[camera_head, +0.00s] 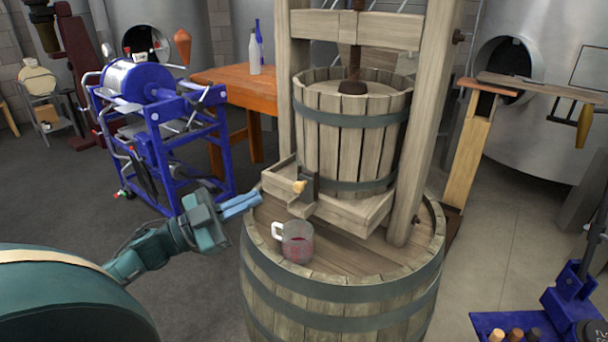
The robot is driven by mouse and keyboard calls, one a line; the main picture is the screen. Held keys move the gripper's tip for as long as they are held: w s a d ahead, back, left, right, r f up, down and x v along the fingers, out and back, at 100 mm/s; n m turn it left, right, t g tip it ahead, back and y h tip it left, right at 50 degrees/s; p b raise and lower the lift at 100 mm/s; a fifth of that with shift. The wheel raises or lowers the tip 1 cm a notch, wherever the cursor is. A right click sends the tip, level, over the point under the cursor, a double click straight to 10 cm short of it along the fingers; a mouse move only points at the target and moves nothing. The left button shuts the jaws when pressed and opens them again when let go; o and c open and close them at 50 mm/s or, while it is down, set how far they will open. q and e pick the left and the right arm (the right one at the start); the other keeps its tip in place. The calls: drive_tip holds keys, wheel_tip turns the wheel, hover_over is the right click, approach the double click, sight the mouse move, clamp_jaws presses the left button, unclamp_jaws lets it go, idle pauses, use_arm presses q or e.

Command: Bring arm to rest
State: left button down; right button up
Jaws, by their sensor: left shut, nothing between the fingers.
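My left arm comes in from the lower left. My left gripper (241,204) is shut and empty, with its blue fingers pointing right. In the picture its fingertips lie at the left edge of the barrel top, below the press tray's left corner. A glass measuring cup (298,246) with a white handle and red liquid or markings stands upright on the barrel (340,292), right of and below the gripper, apart from it. My right gripper is not in view.
A wooden press (352,140) with a spout tap (300,187) stands on the barrel. A blue machine (150,110) is behind my arm. A wooden table (238,82) holds bottles. A blue corking stand (560,310) with corks is at the lower right. Floor between is free.

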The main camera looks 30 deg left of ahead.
use_arm(q)
drive_tip(key=s+d+f+n+y, duration=0.1)
drive_tip(key=d+f+n+y, duration=0.2)
drive_tip(key=f, duration=0.3)
drive_tip(key=s+d+f+n+g+y, duration=0.1)
drive_tip(key=d+f+n+y, duration=0.2)
drive_tip(key=f, duration=0.4)
drive_tip(key=s+d+f+n+y, duration=0.1)
drive_tip(key=d+f+n+y, duration=0.2)
drive_tip(key=f, duration=0.3)
drive_tip(key=s+d+f+g, duration=0.3)
drive_tip(key=s+d+f, duration=0.1)
drive_tip(key=d, duration=0.3)
drive_tip(key=s+d+f+n+g, duration=0.1)
drive_tip(key=s+d+f+g, duration=0.2)
drive_tip(key=d, duration=0.4)
wheel_tip(320, 180, down, 2)
drive_tip(key=shift+s+d+f, duration=0.1)
drive_tip(key=shift+s+d, duration=0.1)
drive_tip(key=shift+s, duration=0.3)
drive_tip(key=c, duration=2.2)
unclamp_jaws()
